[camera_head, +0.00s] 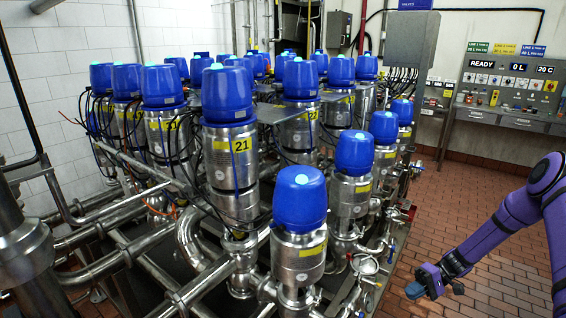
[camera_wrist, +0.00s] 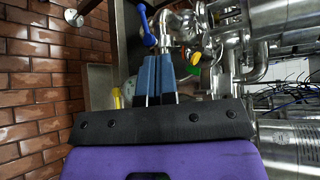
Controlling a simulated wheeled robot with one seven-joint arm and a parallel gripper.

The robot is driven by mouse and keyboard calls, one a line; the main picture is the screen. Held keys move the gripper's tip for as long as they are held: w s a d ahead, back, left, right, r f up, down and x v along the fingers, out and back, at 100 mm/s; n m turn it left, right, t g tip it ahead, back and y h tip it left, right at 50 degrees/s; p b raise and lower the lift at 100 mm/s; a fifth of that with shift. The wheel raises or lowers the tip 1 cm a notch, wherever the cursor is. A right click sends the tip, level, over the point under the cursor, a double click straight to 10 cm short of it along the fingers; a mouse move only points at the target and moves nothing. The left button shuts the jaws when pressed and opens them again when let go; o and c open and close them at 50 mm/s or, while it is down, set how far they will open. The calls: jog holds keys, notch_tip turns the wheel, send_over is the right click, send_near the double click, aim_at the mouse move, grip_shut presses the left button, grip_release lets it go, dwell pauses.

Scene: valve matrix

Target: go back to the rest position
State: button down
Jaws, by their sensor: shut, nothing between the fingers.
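My gripper (camera_head: 436,289) is at the lower right in the head view, on the end of my purple arm, low over the brick floor and to the right of the valve matrix. In the wrist view my gripper (camera_wrist: 156,66) has its two blue-grey fingers together, with nothing between them. The valve matrix (camera_head: 230,165) is rows of steel valve bodies with blue caps, filling the left and middle of the head view. Pipes and steel cylinders of it (camera_wrist: 285,145) show at the right in the wrist view.
A blue-handled valve (camera_wrist: 147,27) and a yellow-green part (camera_wrist: 193,67) are close by the fingertips in the wrist view. A control panel (camera_head: 505,85) stands at the back right. Red-brown tiled floor (camera_head: 455,200) is open between the matrix and the panel.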

jog(key=s+a+r+t+h, duration=0.1)
jog(key=a+r+h, duration=0.15)
jog(key=r, duration=0.85)
jog(key=s+a+r+n+h, duration=0.15)
jog(key=r+h, duration=0.25)
jog(key=r, duration=0.7)
jog(key=s+a+r+t+h, duration=0.1)
jog(key=r+h, duration=0.2)
jog(key=r, duration=0.9)
jog(key=s+a+r+t+h, duration=0.2)
jog(key=s+r+t, duration=0.2)
jog(key=s+r, duration=0.4)
jog(key=s+a+r+m+t+h, duration=0.1)
jog(key=s+r+t, duration=0.3)
jog(key=s, duration=1.2)
notch_tip(320, 180, up, 4)
jog(key=shift+a+r+h, duration=0.1)
jog(key=shift+a+h, duration=0.45)
jog(key=shift+h, duration=0.1)
jog(key=shift+w, duration=0.1)
